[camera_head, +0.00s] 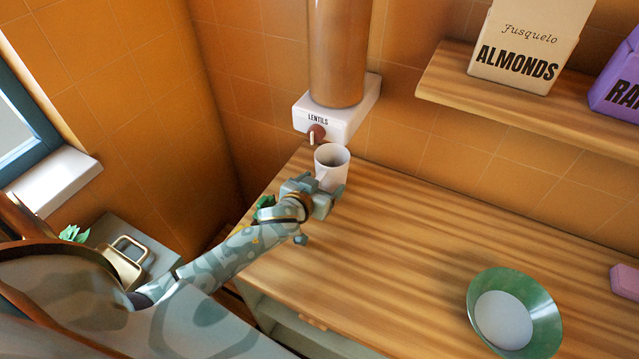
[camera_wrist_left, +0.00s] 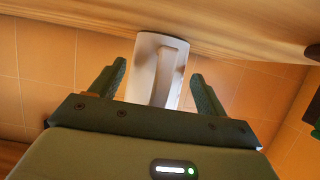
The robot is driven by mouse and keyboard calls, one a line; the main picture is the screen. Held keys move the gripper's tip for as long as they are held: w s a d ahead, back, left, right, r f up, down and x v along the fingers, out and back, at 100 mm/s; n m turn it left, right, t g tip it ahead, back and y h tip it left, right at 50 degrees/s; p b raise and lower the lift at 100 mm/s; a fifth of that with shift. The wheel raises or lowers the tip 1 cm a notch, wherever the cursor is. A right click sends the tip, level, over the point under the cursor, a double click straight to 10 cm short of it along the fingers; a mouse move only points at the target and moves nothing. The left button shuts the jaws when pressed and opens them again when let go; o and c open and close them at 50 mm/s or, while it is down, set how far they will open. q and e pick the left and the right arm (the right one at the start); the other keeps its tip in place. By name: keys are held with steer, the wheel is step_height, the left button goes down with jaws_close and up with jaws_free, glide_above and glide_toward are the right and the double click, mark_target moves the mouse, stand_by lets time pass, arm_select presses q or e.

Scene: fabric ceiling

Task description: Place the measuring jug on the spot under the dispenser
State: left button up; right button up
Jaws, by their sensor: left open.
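The measuring jug (camera_head: 331,163) is white and stands upright below the lentils dispenser (camera_head: 335,110), near the wall at the back left end of the counter. In the left wrist view the jug (camera_wrist_left: 158,72) shows its handle towards me, between the fingers. My left gripper (camera_head: 328,190) is right at the jug's near side, and its fingers (camera_wrist_left: 158,80) are open with gaps to the jug on both sides. The spot under the dispenser is not visible as a mark; the jug and gripper cover that area. My right gripper is out of view.
The wooden counter (camera_head: 420,240) is clear in the middle. A green bowl (camera_head: 546,310) stands at its front right, with a pink block (camera_head: 626,281) farther right. A shelf (camera_head: 450,93) above holds an almonds box (camera_head: 523,55) and a purple box (camera_head: 618,85).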

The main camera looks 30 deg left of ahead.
arm_select(q)
steer(key=shift+s+r, duration=0.15)
steer(key=shift+r, duration=0.1)
steer(key=p+v, duration=0.2)
steer(key=v, duration=0.8)
steer(key=shift+s, duration=0.15)
steer(key=shift+s+r, duration=0.25)
steer(key=shift+s, duration=0.35)
stand_by(0.4)
